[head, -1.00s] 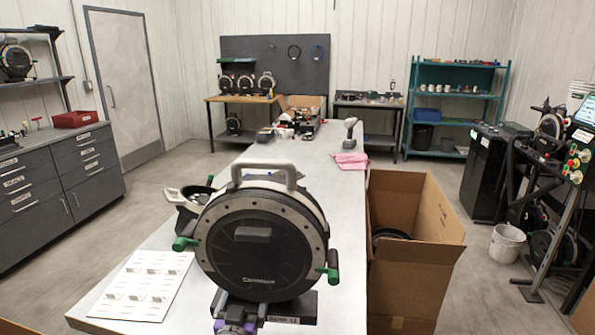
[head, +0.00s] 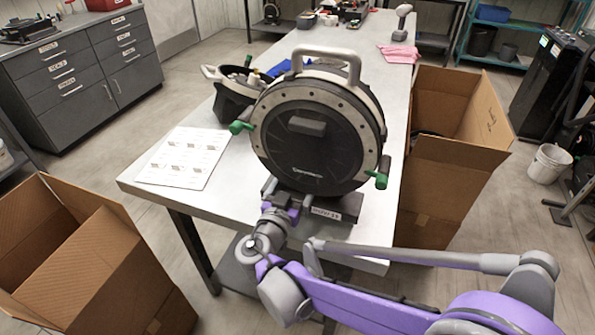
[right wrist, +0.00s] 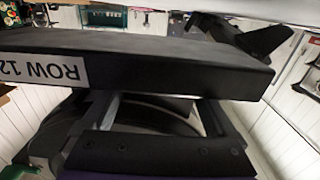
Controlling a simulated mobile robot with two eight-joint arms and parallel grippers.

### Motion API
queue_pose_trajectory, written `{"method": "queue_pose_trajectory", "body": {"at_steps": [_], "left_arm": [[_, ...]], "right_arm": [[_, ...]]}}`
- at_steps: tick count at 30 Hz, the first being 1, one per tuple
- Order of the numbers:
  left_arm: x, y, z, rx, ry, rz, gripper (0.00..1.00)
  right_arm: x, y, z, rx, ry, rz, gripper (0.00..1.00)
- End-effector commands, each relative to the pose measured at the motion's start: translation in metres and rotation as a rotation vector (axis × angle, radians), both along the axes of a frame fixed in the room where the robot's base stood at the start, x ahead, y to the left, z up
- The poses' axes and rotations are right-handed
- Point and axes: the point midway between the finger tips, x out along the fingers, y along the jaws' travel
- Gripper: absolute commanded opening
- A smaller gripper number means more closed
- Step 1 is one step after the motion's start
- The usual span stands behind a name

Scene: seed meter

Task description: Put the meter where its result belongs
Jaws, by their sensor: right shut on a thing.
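The meter (head: 312,140) is a large black disc with a grey rim, a grey top handle and green side grips. It is upright above the near end of the grey workbench (head: 165,205); I cannot tell whether its black base (head: 335,208) touches the top. My right gripper (head: 275,195) reaches in from the lower right and is shut on the front of the meter at its base. In the right wrist view, the base (right wrist: 140,68) fills the upper part, with an upside-down label reading ROW 12 (right wrist: 74,72). The left gripper is out of view.
An open cardboard box (head: 90,255) stands at the lower left. Another open box (head: 440,180) stands right of the bench. A pink cloth (head: 398,53) lies farther back.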

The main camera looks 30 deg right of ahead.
Motion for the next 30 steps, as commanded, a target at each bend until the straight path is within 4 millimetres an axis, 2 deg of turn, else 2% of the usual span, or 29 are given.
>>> {"method": "queue_pose_trajectory", "body": {"at_steps": [5,14,26,27,30], "left_arm": [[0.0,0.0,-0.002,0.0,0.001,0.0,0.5],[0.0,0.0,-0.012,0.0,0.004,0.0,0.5],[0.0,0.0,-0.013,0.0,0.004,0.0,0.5],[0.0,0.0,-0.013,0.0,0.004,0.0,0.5],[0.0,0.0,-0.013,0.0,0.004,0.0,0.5]], "right_arm": [[0.001,0.0,-0.006,-0.01,0.001,-0.001,0.0],[0.0,0.0,-0.036,-0.01,0.001,0.0,0.0],[0.0,0.0,-0.039,-0.01,0.001,0.0,0.0],[0.001,0.0,-0.041,0.0,0.0,0.0,1.0],[0.0,0.0,-0.04,0.0,0.0,0.0,1.0]]}}
